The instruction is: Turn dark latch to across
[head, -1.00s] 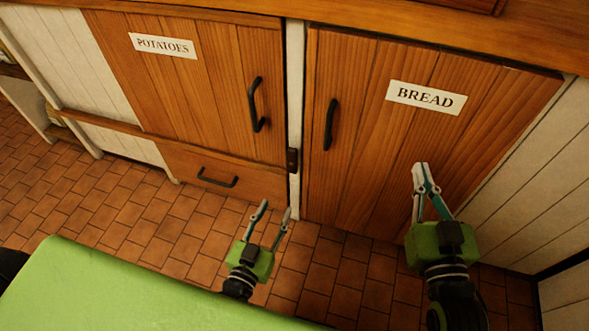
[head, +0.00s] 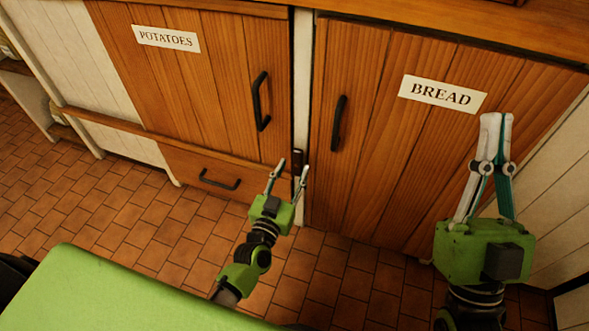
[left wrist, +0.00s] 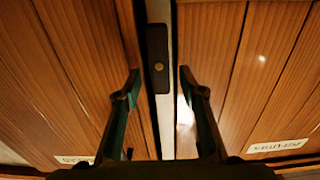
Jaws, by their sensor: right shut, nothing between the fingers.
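The dark latch (head: 298,157) is a small dark bar on the pale post between the two wooden doors. In the left wrist view the latch (left wrist: 158,50) stands lengthwise along the post, with a brass-coloured screw in it. My left gripper (head: 293,167) is open just in front of the latch, its lower part hidden behind a fingertip in the head view. In the left wrist view my left fingers (left wrist: 160,74) stand apart, one to each side of the latch; I cannot tell whether they touch it. My right gripper (head: 496,118) is shut and empty before the bread door.
The potatoes door (head: 185,85) with its black handle (head: 261,102) is left of the post (head: 303,75). The bread door (head: 405,130) with its handle (head: 338,122) is right of it. A drawer (head: 190,172) sits below. The tiled floor (head: 130,215) is clear.

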